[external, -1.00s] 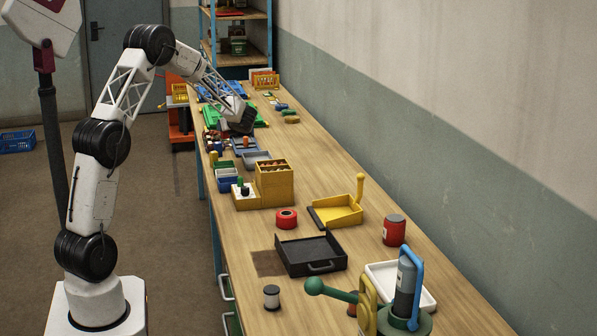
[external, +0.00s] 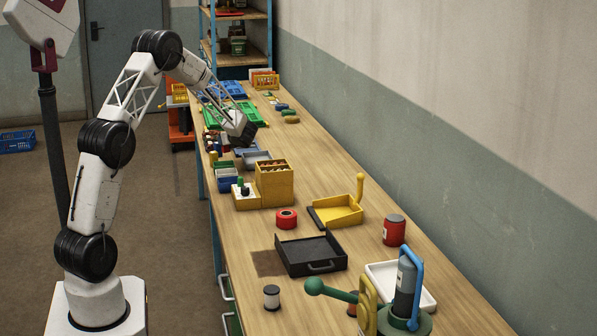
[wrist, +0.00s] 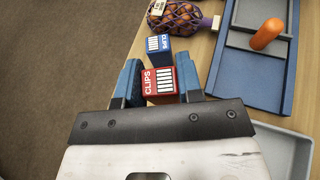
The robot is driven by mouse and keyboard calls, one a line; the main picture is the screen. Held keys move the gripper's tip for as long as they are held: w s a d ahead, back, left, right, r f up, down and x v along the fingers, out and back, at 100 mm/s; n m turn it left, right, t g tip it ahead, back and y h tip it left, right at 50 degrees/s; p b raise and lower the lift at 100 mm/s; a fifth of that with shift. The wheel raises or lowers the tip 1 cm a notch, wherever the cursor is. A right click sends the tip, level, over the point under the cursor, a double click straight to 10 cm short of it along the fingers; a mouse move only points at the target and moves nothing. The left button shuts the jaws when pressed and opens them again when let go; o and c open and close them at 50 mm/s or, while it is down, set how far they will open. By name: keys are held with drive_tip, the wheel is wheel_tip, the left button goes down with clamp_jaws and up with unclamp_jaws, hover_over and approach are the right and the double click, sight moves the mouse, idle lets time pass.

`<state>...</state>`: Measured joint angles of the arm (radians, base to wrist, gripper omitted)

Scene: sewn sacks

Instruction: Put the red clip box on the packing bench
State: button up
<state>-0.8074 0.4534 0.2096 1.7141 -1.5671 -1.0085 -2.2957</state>
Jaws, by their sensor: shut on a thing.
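In the wrist view a red clip box (wrist: 160,84) with a white "CLIPS" label sits between the blue fingers of my gripper (wrist: 158,76), which is shut on it. A blue clip box (wrist: 158,46) is just beyond it; I cannot tell whether the two touch. In the external view my gripper (external: 246,137) is over the far part of the long wooden packing bench (external: 330,160), near its left edge. The red box cannot be made out there.
In the wrist view, a net bag of orange things (wrist: 180,18) and a blue tray (wrist: 240,75) with an orange item lie nearby. In the external view a yellow rack (external: 274,185), a red tape roll (external: 286,219) and a black tray (external: 311,255) stand nearer. Bare wood runs along the right side.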

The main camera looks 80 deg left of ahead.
sight(227, 147)
drive_tip(key=shift+f, duration=1.85)
drive_tip(key=shift+f, duration=0.1)
drive_tip(key=o, duration=0.9)
drive_tip(key=shift+d, duration=0.1)
drive_tip(key=v, duration=1.2)
drive_tip(key=shift+r, duration=0.2)
